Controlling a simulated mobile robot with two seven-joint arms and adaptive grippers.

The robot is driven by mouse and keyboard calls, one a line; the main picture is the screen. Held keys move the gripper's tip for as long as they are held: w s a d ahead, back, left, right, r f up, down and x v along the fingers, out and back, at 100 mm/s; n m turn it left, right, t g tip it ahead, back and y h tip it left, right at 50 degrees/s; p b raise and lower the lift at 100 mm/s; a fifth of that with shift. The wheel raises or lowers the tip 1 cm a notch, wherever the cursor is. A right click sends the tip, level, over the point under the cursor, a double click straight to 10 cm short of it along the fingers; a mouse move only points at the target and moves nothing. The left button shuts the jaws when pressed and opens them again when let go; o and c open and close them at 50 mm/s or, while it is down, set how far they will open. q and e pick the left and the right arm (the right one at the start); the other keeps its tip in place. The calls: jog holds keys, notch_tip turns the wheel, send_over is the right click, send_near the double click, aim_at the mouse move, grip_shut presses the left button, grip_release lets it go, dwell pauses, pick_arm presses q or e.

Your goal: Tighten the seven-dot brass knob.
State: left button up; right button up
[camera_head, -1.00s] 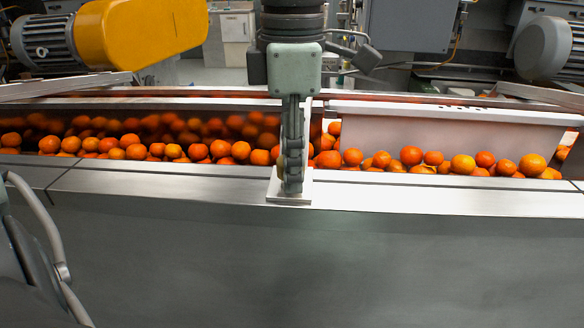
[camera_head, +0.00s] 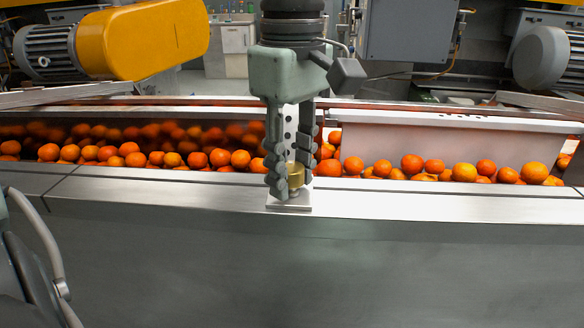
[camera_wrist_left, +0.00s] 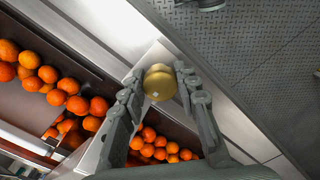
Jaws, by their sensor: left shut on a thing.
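The fingers hide part of the dotted plate. My right gripper is not in view.
Oranges (camera_head: 240,159) lie in the trough behind the ledge, on both sides of the plate. A white panel (camera_head: 440,145) stands at the right. A yellow motor housing (camera_head: 140,40) is at the upper left. The steel front (camera_head: 330,270) below the ledge is clear.

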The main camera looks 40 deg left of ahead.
aim_at(292, 167)
pick_arm(q)
jog(key=shift+w+r+m, duration=0.15)
jog(key=shift+m, duration=0.25)
jog(key=o, duration=1.2)
notch_tip(292, 167, up, 12)
jog(key=shift+f, duration=0.1)
